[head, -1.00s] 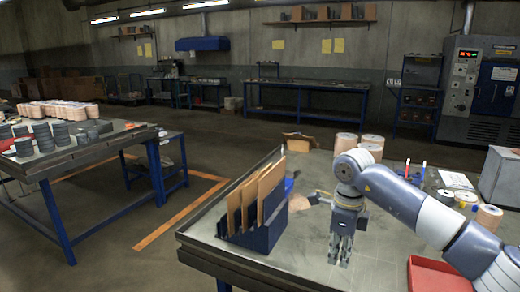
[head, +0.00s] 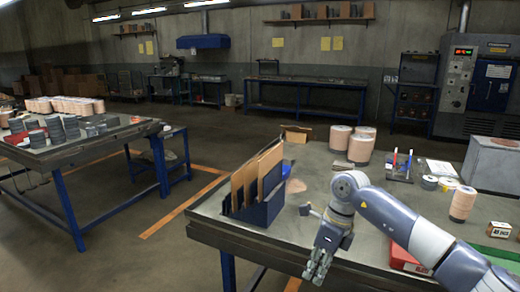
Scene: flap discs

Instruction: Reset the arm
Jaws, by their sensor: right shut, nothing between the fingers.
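My right gripper (head: 318,266) hangs in front of the near edge of the right-hand worktable (head: 270,244) in the head view. Its fingers point down and are together, with nothing seen between them. My right arm comes in from the lower right and crosses above the table. A blue rack (head: 262,212) with upright brown sheets (head: 258,178) stands on the table to the left of the gripper, apart from it. My left gripper is not in the picture.
Stacks of tan discs (head: 360,149) stand at the table's back, and another stack (head: 462,204) stands to the right. A red tray (head: 403,259) is partly hidden behind my arm. A second table (head: 75,151) with grey disc stacks stands at left. Bare floor lies between the tables.

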